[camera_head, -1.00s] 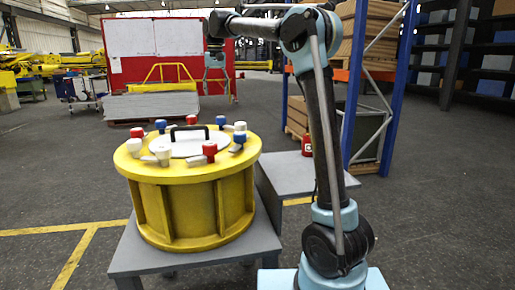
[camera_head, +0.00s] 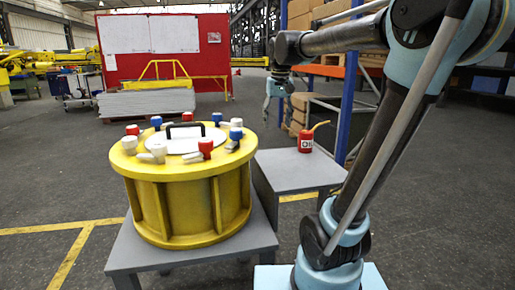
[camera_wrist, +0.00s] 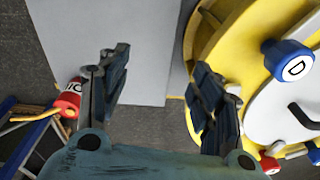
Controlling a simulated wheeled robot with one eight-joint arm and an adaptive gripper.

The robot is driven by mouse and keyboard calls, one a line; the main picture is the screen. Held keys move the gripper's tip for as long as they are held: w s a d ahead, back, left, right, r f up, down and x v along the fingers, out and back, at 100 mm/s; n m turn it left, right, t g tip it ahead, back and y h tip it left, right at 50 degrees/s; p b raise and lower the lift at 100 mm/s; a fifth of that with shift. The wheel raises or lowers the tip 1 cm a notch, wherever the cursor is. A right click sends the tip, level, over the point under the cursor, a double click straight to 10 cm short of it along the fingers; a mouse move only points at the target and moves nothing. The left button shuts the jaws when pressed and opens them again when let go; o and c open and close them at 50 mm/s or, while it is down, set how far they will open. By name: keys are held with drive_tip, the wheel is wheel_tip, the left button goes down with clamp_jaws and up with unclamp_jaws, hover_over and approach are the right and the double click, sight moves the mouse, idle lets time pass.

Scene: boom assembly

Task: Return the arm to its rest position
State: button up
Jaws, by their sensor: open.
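My gripper (camera_head: 267,117) hangs from my raised arm, right of the yellow drum (camera_head: 190,205) and left of the blue rack post. In the wrist view, my gripper (camera_wrist: 162,65) is open, with its two fingers apart and nothing between them. The drum also shows in the wrist view (camera_wrist: 203,40), at the right, partly behind the right finger. My arm spans the right side of the head view, its elbow cut off by the top edge.
The drum, topped with red, blue and white knobs, stands on a grey table (camera_head: 128,258). A red can (camera_head: 305,144) with a yellow spout stands on a smaller grey table (camera_head: 325,175). A blue-posted rack (camera_head: 346,110) stands behind. Open floor (camera_head: 65,170) lies left.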

drive_tip(key=s+d+f, duration=0.6)
drive_tip(key=s+f, duration=0.5)
drive_tip(key=f, duration=0.1)
drive_tip(key=s+d+f+m, duration=0.1)
drive_tip(key=s+d+f, duration=0.4)
drive_tip(key=s+f, duration=0.6)
wheel_tip(320, 180, down, 2)
drive_tip(key=shift+d+f+t, duration=0.15)
drive_tip(key=shift+d+t, duration=0.2)
drive_tip(key=shift+t, duration=0.05)
drive_tip(key=shift+w+f, duration=0.2)
drive_tip(key=shift+w, duration=0.3)
